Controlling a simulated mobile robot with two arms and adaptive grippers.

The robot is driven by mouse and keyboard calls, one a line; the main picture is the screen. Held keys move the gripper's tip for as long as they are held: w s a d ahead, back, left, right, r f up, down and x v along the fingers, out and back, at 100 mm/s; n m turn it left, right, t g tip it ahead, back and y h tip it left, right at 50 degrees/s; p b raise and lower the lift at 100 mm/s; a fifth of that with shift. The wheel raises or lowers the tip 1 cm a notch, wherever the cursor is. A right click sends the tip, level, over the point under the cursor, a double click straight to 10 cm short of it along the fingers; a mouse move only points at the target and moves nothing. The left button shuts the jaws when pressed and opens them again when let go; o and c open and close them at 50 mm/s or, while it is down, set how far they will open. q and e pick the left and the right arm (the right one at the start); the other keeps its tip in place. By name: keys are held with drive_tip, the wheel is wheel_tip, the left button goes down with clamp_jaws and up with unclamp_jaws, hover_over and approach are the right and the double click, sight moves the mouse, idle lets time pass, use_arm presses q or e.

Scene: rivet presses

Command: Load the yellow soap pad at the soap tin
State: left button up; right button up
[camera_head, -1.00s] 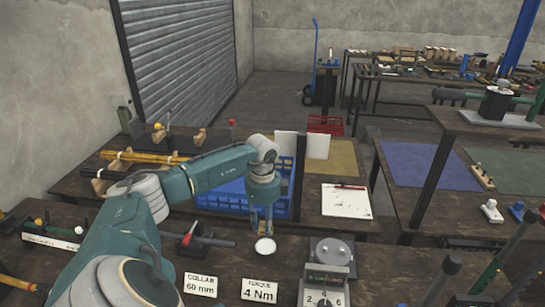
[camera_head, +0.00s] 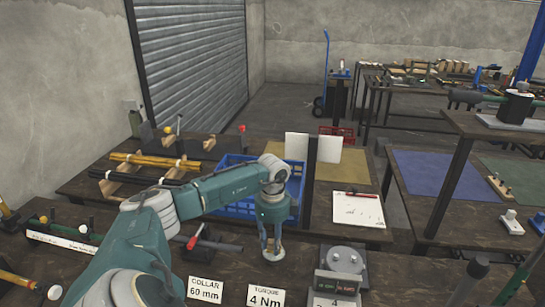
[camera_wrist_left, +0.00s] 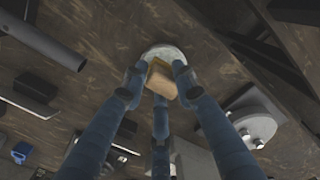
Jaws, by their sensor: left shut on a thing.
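My left gripper (camera_head: 271,244) points down over a small round whitish tin (camera_head: 273,255) on the front bench. In the left wrist view its several blue-grey fingers (camera_wrist_left: 160,78) are shut on a tan-yellow block, the soap pad (camera_wrist_left: 162,83). The tin (camera_wrist_left: 166,52) shows behind the pad and fingertips, partly hidden by them. I cannot tell whether the pad touches the tin. The pad is too hidden to make out in the head view. My right gripper is not in view.
Cards reading "COLLAR 60 mm" (camera_head: 205,290) and "TORQUE 4 Nm" (camera_head: 266,298) stand in front. A grey device with a round plate (camera_head: 344,259) is right of the tin. A blue crate (camera_head: 235,209) lies behind, and a red-tipped tool (camera_head: 215,243) to the left.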

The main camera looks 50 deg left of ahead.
sight(272, 241)
use_arm(q)
drive_tip(key=shift+f+b, duration=0.3)
drive_tip(key=shift+f, duration=0.2)
idle(0.8)
idle(0.9)
drive_tip(key=shift+r+p, duration=2.85)
drive_tip(key=shift+r, duration=0.65)
